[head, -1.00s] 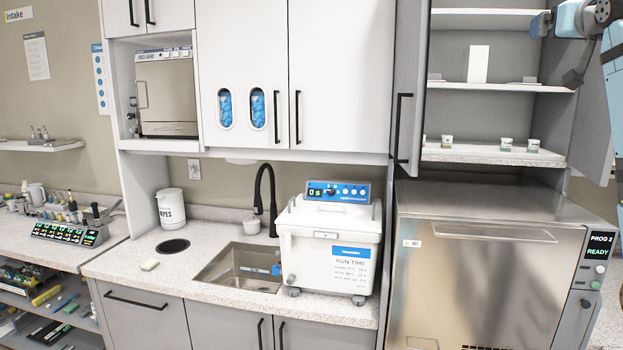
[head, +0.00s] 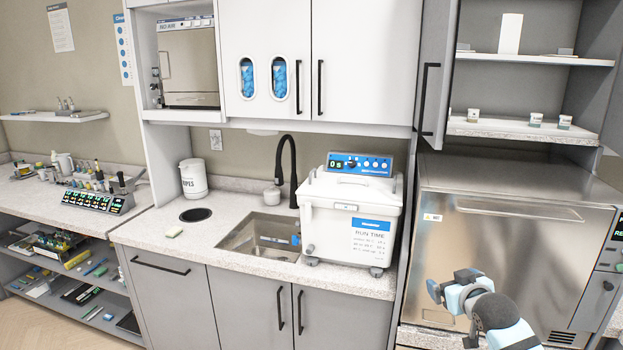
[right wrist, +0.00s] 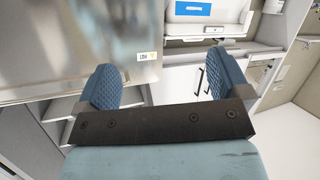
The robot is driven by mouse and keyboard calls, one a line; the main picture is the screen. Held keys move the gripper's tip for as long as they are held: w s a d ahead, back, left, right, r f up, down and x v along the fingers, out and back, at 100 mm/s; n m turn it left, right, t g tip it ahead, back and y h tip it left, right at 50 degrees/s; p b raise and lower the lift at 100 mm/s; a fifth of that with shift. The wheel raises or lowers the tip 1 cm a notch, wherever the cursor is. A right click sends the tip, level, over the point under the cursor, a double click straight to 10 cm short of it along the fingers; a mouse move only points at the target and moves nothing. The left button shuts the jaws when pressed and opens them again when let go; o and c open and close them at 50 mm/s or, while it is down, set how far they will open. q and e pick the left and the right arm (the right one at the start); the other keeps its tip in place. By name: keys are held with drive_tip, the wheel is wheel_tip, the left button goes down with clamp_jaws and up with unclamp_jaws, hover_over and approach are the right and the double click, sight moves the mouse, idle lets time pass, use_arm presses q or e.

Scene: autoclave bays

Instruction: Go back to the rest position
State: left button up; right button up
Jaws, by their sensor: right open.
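My right gripper (head: 450,284) shows at the lower right of the head view, in front of the steel autoclave door (head: 500,240). In the right wrist view its two blue ridged fingers stand wide apart, and the right gripper (right wrist: 166,78) is open with nothing between them. It appears clear of the cabinets and the counter. My left gripper is not in view.
A white ultrasonic cleaner (head: 350,215) stands on the counter right of the sink (head: 262,238). A wipes tub (head: 193,180) stands at the left. An open shelf unit (head: 520,129) with small jars is above the autoclave. Pale floor shows at the lower left.

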drive_tip(key=s+a+f+g+y, duration=0.1)
drive_tip(key=s+a+f, duration=0.3)
drive_tip(key=s+f, duration=0.55)
drive_tip(key=s+a+f, duration=0.2)
drive_tip(key=s+f, duration=0.4)
drive_tip(key=s, duration=0.3)
drive_tip(key=s+a+f+g+y, duration=0.1)
drive_tip(key=s+a+f, duration=0.2)
drive_tip(key=s+f, duration=0.3)
drive_tip(key=s+a+f+g, duration=0.1)
drive_tip(key=s+a+f, duration=0.2)
drive_tip(key=s, duration=1)
wheel_tip(320, 180, down, 3)
drive_tip(key=shift+s+a+f+y, duration=0.2)
drive_tip(key=shift+s+y, duration=0.05)
drive_tip(key=shift+y, duration=0.15)
